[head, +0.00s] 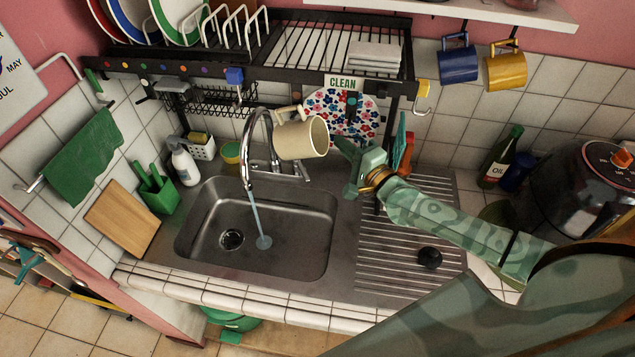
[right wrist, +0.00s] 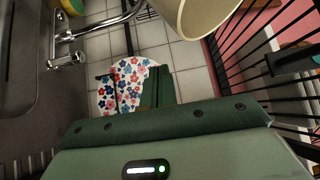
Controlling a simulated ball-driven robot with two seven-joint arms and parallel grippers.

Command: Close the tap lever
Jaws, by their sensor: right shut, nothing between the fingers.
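The chrome tap (head: 249,150) has a tall curved spout, and a stream of water (head: 257,225) runs from it into the steel sink (head: 310,250). Its low chrome valve body and lever (head: 288,170) stand behind the sink, below a cream mug, and they also show at the left of the right wrist view (right wrist: 68,60). The lever's exact position is hard to tell. My right gripper (head: 343,147) is shut and empty, to the right of the tap and apart from it. Its dark green fingers show in the right wrist view (right wrist: 155,88). My left gripper is not in view.
The cream mug (head: 300,138) hangs close above the valve body, between spout and gripper. A black dish rack (head: 290,76) spans above. A flowered plate (head: 330,112) is behind the gripper. The ribbed drainboard (head: 385,270) holds a black knob (head: 429,258). The space above the sink is mostly free.

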